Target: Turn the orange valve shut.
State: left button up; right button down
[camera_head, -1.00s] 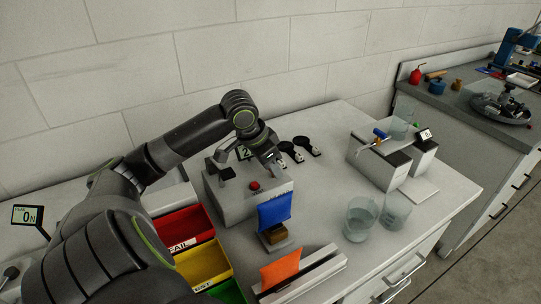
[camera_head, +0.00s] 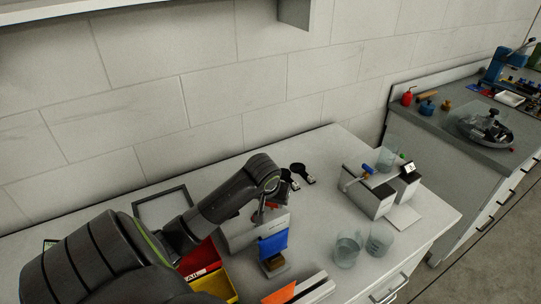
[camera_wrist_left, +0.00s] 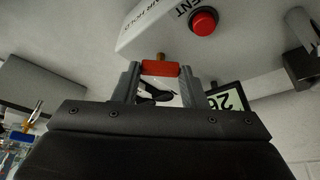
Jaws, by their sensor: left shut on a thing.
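The orange valve handle (camera_wrist_left: 160,68) is a short bar on a brass stem (camera_wrist_left: 160,56), at the side of a light grey machine box (camera_wrist_left: 150,25). My left gripper (camera_wrist_left: 161,72) is shut on the handle, one finger at each end. In the head view my left gripper (camera_head: 262,211) reaches down to the grey box (camera_head: 238,232), and a bit of orange-red (camera_head: 272,206) shows beside it. My arm hides much of the box there. My right gripper is not in view.
A red button (camera_wrist_left: 203,21) and a small display (camera_wrist_left: 228,98) are close to the gripper. A blue flag-like sheet (camera_head: 273,244) stands in front of the box. Glass beakers (camera_head: 348,249) stand to the right. Red and yellow bins (camera_head: 215,282) lie below my arm.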

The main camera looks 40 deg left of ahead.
pick_arm(q)
jog(key=n+p, duration=0.2)
jog(key=p, duration=0.1)
jog(key=n+g+y+p, duration=0.1)
jog(key=n+p, duration=0.1)
jog(key=p, duration=0.1)
jog(key=n+p, duration=0.2)
jog(key=p, duration=0.1)
jog(key=shift+w+d+r+g+y, duration=0.2)
jog(key=shift+d+r+g+y, duration=0.1)
jog(key=shift+g, duration=0.1)
jog(key=shift+w+a+f+n+g+y+p, duration=0.1)
jog(key=shift+f+n+g+y+p, duration=0.1)
jog(key=shift+n+p, duration=0.5)
jog(key=shift+f+n+g+y+p, duration=0.1)
jog(key=shift+n+g+p, duration=0.1)
jog(key=shift+n+p, duration=0.5)
jog(key=shift+n, duration=0.3)
jog(key=o, duration=1)
